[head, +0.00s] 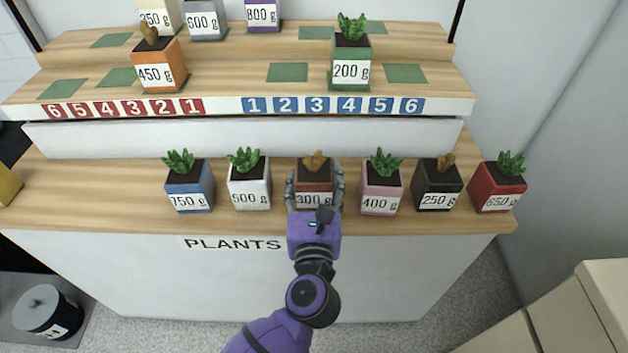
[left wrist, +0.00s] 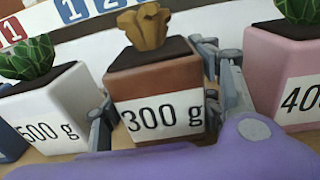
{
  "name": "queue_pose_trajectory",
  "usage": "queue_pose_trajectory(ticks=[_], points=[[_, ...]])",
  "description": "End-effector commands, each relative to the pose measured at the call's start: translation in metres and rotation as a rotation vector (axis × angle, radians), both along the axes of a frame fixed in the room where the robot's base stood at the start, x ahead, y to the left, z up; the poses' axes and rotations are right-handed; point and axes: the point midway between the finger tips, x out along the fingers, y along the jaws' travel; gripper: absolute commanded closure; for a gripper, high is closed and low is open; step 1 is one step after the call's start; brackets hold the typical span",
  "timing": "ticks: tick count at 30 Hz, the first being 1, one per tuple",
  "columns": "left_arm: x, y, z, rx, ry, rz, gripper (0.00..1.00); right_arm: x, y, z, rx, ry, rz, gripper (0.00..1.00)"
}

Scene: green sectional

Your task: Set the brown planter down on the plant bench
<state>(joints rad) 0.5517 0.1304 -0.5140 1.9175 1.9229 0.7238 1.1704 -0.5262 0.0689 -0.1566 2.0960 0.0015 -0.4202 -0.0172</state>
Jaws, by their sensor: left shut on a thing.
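The brown planter (head: 314,180), labelled 300 g, holds a brown plant and stands in the front row on the wooden plant bench (head: 110,185). In the left wrist view the brown planter (left wrist: 155,85) fills the middle, upright. My left gripper (head: 314,190) is shut on it, with a finger on each side; its fingers also show in the left wrist view (left wrist: 165,105). Whether the planter's base touches the bench is hard to tell. My right gripper is not in view.
The white 500 g planter (head: 249,185) is close on the left and the pink 400 g planter (head: 381,187) on the right. Blue 750 g (head: 189,188), black 250 g (head: 438,187) and red 650 g (head: 497,186) planters share the row. A stepped shelf (head: 230,75) rises behind.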

Motion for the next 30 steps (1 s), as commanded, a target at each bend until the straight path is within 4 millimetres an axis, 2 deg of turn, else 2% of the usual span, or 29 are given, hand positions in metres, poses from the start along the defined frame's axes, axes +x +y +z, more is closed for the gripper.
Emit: queue_pose_trajectory(ticks=[1, 2, 6, 18, 23, 30], points=[[0.0, 0.0, -0.003, 0.0, 0.0, 0.0, 0.78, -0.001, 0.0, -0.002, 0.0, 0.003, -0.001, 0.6], [0.0, 0.0, -0.003, 0.0, 0.002, 0.001, 0.39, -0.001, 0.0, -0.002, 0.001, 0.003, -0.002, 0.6], [0.0, 0.0, -0.002, 0.0, 0.001, 0.0, 0.23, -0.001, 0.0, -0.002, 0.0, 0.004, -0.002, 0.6], [-0.002, 0.0, 0.002, 0.0, 0.002, 0.0, 0.23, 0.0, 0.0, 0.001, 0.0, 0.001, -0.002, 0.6], [-0.028, 0.001, -0.001, -0.002, 0.006, 0.001, 0.23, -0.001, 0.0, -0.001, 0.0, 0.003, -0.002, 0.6], [-0.081, 0.001, -0.001, -0.001, 0.006, 0.001, 0.23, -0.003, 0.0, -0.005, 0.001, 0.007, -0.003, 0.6]])
